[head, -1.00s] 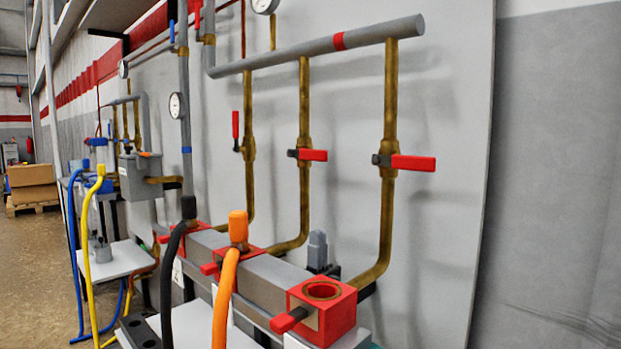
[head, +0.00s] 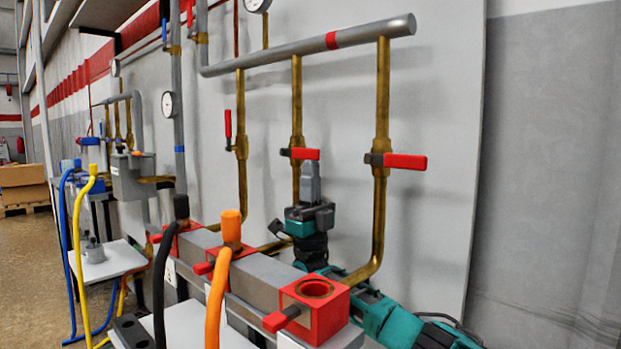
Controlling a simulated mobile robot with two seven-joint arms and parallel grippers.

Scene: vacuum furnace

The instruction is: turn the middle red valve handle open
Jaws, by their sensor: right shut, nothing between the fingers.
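The middle red valve handle (head: 304,154) lies crosswise to its vertical brass pipe (head: 297,105). The left red handle (head: 228,123) stands upright, along its pipe. The right red handle (head: 404,161) lies crosswise, like the middle one. My right gripper (head: 311,168) points up, its fingers shut and empty. In the picture its tips are just below the middle handle and overlap the middle pipe. I cannot tell whether they touch the handle. My right arm comes up from the lower right. My left gripper is not in view.
A grey manifold with red blocks (head: 318,306) runs below the pipes. Orange (head: 217,300) and black (head: 163,280) hoses hang in front of it. A grey horizontal pipe (head: 310,47) crosses above the handles. The wall panel right of the right pipe is clear.

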